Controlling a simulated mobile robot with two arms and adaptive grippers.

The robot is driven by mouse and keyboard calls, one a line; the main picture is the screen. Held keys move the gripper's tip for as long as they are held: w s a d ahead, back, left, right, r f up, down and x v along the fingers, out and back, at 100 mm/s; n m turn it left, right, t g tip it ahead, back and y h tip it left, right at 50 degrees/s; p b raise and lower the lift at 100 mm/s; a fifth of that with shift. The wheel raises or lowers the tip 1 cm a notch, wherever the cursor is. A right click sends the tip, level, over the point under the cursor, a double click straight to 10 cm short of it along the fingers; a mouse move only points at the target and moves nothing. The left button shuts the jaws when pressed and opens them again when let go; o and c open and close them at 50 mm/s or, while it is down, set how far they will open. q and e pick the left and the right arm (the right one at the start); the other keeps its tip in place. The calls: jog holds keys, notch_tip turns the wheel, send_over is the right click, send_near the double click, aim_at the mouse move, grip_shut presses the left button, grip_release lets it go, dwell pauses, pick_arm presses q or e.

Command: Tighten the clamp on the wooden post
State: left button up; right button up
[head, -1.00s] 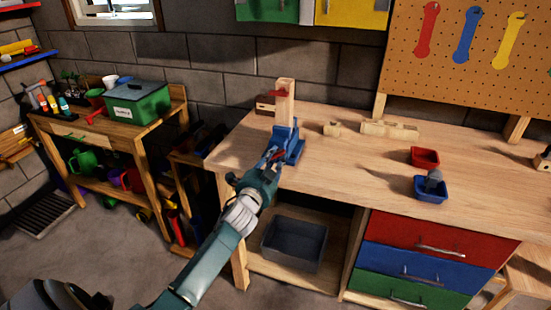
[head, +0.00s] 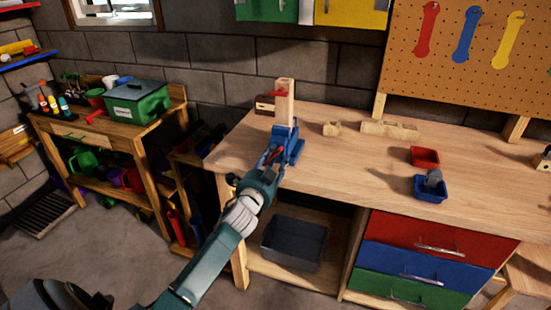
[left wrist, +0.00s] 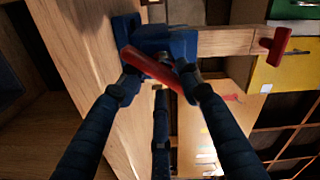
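A wooden post (head: 285,106) stands upright at the left end of the workbench, held in a blue clamp (head: 296,151). The clamp has a red handle bar (head: 276,152) on its near side. In the left wrist view, the red handle bar (left wrist: 152,70) lies slanted across the blue clamp (left wrist: 172,42), with the post (left wrist: 228,42) running to the right. My left gripper (head: 275,161) is at the handle. Its fingers (left wrist: 160,88) are spread, with the bar between and across their tips. Whether both tips touch it is unclear. My right gripper is out of view.
The workbench (head: 350,165) has wooden blocks (head: 388,129), a red bin (head: 424,157) and a blue bin (head: 430,187) further right. A red-handled piece (head: 272,98) sits beside the post top. A dark tray (head: 294,245) is below. The bench's middle is clear.

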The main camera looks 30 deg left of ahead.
pick_arm(q)
jog(key=shift+s, duration=0.45)
jog(key=p+v, duration=0.3)
jog(key=v, duration=0.8)
jog(key=shift+s+d, duration=0.2)
jog(key=shift+s, duration=0.1)
dwell(0.4)
jog(key=shift+p, duration=0.3)
jog(key=v, duration=1.2)
